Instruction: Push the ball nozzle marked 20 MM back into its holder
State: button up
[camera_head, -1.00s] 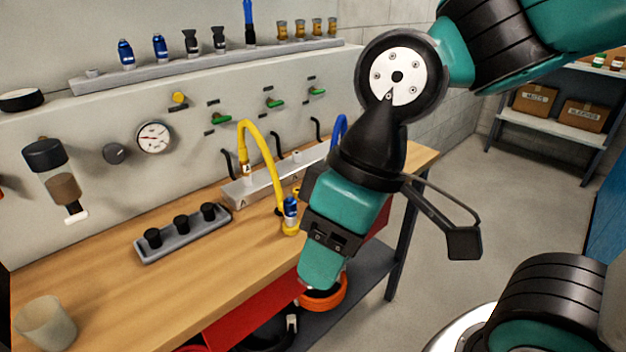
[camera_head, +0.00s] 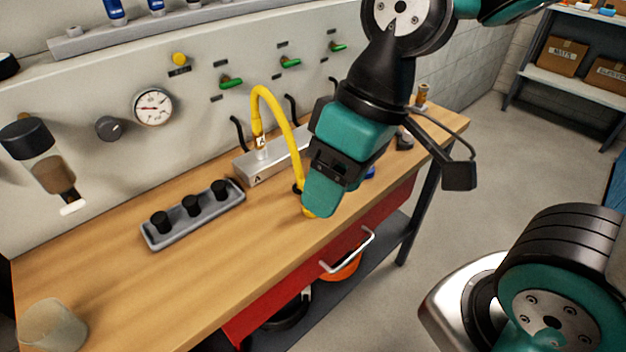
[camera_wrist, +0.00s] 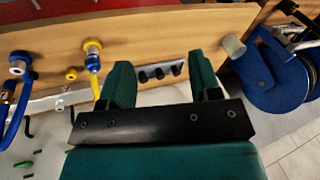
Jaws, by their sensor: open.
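My gripper (camera_head: 320,205) is over the front edge of the bench, pointing down. In the wrist view its two teal fingers (camera_wrist: 162,75) are apart with nothing held between them. I can read no 20 MM mark, so I cannot tell which piece is the ball nozzle. A yellow hose (camera_head: 276,112) arches from a metal block and ends behind my gripper in the head view. In the wrist view a blue fitting (camera_wrist: 93,63) on that hose is in a yellow ring (camera_wrist: 92,45), left of the fingers. A blue hose (camera_wrist: 19,110) ends in a similar fitting further left.
A grey tray (camera_head: 152,240) with black plugs lies on the bench. A translucent cup (camera_head: 52,326) stands at the front left. A brass piece (camera_head: 421,95) and a dark piece (camera_head: 404,140) are at the right end. A red drawer (camera_head: 285,290) is below.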

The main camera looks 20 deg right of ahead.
jog(key=w+d+f+m+h+p, duration=0.1)
jog(key=w+f+p, duration=0.1)
jog(key=w, duration=0.3)
jog(key=w+d+f+m+h+p, duration=0.1)
jog(key=w+f+p, duration=0.1)
jog(key=w+p, duration=0.2)
jog(key=w+d+f+m+h+p, duration=0.1)
jog(key=w+d+f+p, duration=0.1)
jog(key=w+p, duration=0.2)
jog(key=shift+w+d+f+h, duration=0.1)
jog(key=shift+w+f+h, duration=0.1)
jog(key=shift+w, duration=0.5)
jog(key=shift+w+f+h, duration=0.2)
jog(key=shift+w, duration=0.5)
jog(key=shift+w+d+f, duration=0.15)
jog(key=shift+w+f, duration=0.05)
jog(key=shift+f, duration=0.2)
jog(key=shift+f, duration=0.1)
notch_tip(320, 180, down, 9)
jog(key=b, duration=0.7)
jog(key=shift+p, duration=0.3)
